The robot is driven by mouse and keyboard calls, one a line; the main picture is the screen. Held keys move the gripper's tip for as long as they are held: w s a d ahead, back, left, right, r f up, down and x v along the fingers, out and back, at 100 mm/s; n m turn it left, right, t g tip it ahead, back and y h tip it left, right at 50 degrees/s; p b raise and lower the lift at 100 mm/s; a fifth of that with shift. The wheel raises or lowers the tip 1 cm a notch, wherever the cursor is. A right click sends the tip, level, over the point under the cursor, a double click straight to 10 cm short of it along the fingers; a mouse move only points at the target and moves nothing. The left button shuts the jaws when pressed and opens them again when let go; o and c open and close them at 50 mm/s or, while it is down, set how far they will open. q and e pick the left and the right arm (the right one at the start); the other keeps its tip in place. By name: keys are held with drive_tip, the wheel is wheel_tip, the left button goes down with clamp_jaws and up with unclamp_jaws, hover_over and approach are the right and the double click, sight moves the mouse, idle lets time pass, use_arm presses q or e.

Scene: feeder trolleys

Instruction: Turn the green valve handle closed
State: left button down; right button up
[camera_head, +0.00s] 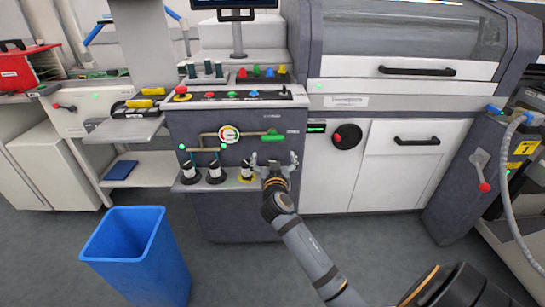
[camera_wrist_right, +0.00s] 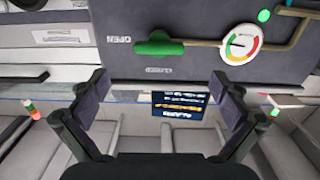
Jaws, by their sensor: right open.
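The green valve handle (camera_head: 272,138) is on the dark front panel of the middle machine, at the right end of a brass pipe. It lies about level, in line with the pipe. The wrist view, which is upside down, shows the handle (camera_wrist_right: 158,46) whole, with an OPEN label beside it and a smaller label near it. My right gripper (camera_head: 274,158) is just below the handle in the head view. In the wrist view my right gripper (camera_wrist_right: 160,92) has its fingers wide apart, with nothing between them and not touching the handle. My left gripper is not in view.
A round gauge (camera_head: 229,134) sits on the pipe left of the handle. Below is a shelf (camera_head: 205,184) with several black-and-white knobs or fittings. A button console (camera_head: 238,97) is above. A blue bin (camera_head: 125,250) stands on the floor at left. White cabinet doors (camera_head: 375,180) are to the right.

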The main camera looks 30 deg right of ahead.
sight(273, 139)
drive_tip(key=x, duration=1)
drive_tip(key=shift+w+d+r, duration=0.15)
drive_tip(key=shift+d+r, duration=0.05)
drive_tip(key=shift+r, duration=0.2)
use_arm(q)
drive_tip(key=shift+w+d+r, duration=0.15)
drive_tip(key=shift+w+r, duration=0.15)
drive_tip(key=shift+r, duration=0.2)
use_arm(e)
drive_tip(key=c, duration=1.1)
